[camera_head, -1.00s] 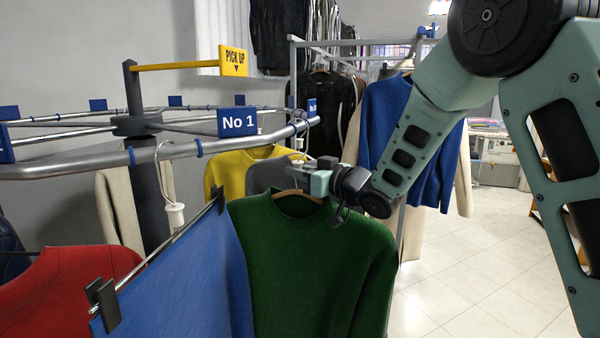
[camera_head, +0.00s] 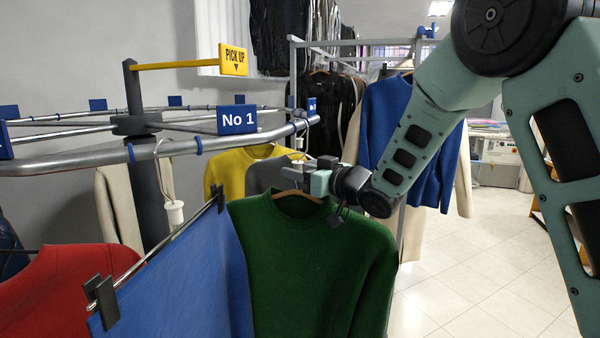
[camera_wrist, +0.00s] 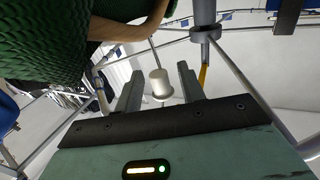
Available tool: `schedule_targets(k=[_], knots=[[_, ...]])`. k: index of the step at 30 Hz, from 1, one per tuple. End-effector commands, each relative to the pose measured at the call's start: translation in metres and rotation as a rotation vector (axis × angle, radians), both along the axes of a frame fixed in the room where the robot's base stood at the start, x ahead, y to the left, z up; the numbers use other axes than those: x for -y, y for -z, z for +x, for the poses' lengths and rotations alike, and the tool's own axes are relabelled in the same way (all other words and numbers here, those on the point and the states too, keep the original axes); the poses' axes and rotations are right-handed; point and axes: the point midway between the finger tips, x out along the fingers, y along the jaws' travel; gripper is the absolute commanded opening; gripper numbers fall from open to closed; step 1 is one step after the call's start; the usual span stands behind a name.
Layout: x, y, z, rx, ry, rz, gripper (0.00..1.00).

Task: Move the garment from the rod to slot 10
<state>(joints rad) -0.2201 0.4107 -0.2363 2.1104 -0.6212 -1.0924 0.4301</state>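A green knit sweater (camera_head: 310,265) hangs on a wooden hanger (camera_head: 297,194) below the front right of the round rail (camera_head: 90,165). It also fills the upper left of the wrist view (camera_wrist: 45,40). My gripper (camera_head: 297,176) is at the hanger's top. The hanger's wood (camera_wrist: 128,30) shows above the fingers. The hanger's hook is not clearly visible. No slot 10 label is readable; a blue tag (camera_head: 312,105) above is nearly edge-on.
A "No 1" tag (camera_head: 237,120) and a yellow "PICK UP" sign (camera_head: 234,60) mark the carousel. A blue garment (camera_head: 185,280) with clips hangs close left of the sweater, with a red one (camera_head: 70,285) beyond. A blue sweater (camera_head: 395,135) hangs behind my arm. Floor at right is clear.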

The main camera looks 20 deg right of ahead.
Motion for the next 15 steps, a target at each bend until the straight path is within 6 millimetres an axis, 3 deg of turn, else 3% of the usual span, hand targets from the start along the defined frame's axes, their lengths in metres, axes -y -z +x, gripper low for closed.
schedule_targets(k=[10, 15], knots=[[0.002, 0.002, -0.002, -0.004, 0.001, -0.001, 0.43], [0.013, 0.004, -0.019, -0.001, 0.003, 0.000, 0.43]])
